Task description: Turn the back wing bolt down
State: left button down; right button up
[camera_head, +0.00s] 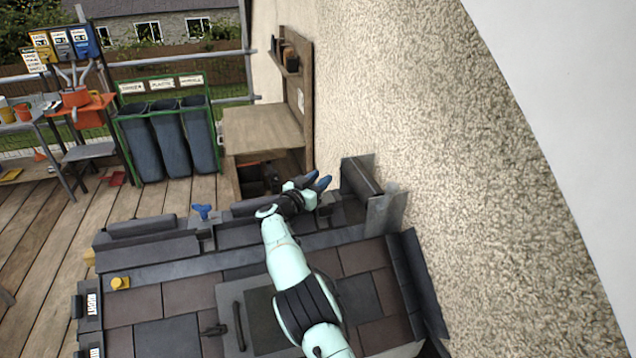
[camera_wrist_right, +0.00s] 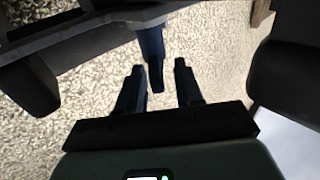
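A blue wing bolt (camera_head: 203,211) stands upright on the dark clamp bar along the far edge of the tiled roof piece (camera_head: 190,293), well to the left of my right gripper. My right gripper (camera_head: 316,181) is at the right end of that bar, near the wall. Its two blue fingers are apart. In the right wrist view a narrow blue part (camera_wrist_right: 152,48) hangs from a dark bar, its tip in line with the gap between the fingers. It looks like a second wing bolt, but I cannot tell whether the fingers touch it. My left gripper is out of view.
The rough plastered wall (camera_head: 460,170) rises close to the right of the gripper. A dark upright plate (camera_head: 360,180) stands just beside it. A yellow knob (camera_head: 120,283) sits at the left of the roof piece. A wooden workbench (camera_head: 262,130) and bins (camera_head: 172,140) stand beyond.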

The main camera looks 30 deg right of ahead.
jog(key=shift+f, duration=0.2)
jog(key=shift+a, duration=0.15)
